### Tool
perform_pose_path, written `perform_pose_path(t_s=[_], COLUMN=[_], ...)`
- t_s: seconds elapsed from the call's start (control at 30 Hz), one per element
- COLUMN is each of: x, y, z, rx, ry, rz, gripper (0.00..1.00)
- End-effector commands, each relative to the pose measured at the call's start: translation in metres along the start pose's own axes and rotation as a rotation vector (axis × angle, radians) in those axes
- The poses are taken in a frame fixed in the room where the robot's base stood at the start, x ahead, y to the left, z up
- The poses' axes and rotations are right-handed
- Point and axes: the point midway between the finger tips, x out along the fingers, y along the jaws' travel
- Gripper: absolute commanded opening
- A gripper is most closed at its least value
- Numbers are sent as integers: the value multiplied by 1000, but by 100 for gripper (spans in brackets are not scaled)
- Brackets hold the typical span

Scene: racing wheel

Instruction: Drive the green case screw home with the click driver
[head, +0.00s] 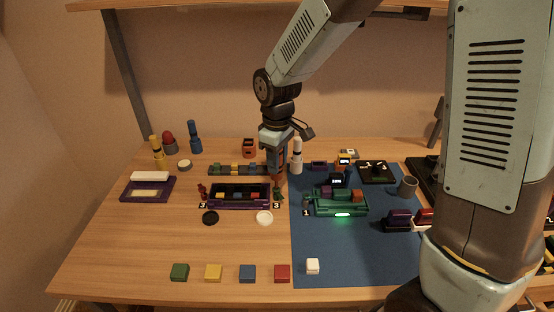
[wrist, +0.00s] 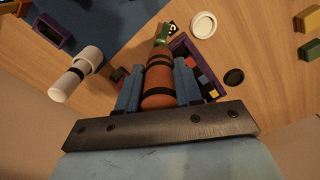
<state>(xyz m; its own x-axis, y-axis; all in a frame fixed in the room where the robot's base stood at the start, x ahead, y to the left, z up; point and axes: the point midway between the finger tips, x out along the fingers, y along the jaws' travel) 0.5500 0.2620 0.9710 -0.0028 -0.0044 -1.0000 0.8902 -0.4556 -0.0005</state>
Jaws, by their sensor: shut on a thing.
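My gripper (head: 277,160) is shut on an orange-brown driver with dark bands, which shows between the blue fingers in the wrist view (wrist: 158,85). The driver (head: 277,181) points down, near upright, over the right end of the purple case (head: 240,207). The green screw (head: 279,196) stands at that end of the case, directly below the driver; it also shows past the driver's far end in the wrist view (wrist: 161,36). I cannot tell whether the tip touches the screw. A red screw (head: 202,191) stands at the case's left end. Small labels reading 3 show by both ends.
A green case (head: 340,208) with a lit green lamp sits on the blue mat (head: 350,260). A white driver-like thing (head: 297,157) stands close right of my gripper. Black (head: 210,218) and white (head: 264,218) discs lie in front. Several coloured blocks line the clear front.

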Motion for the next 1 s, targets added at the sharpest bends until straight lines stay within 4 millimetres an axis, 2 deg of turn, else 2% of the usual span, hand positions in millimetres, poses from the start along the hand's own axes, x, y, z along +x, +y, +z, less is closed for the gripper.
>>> perform_pose_path(t_s=[1.0], x=[6], y=[-1], z=[-1], rx=[-1], ry=[0], rz=[0], gripper=[0])
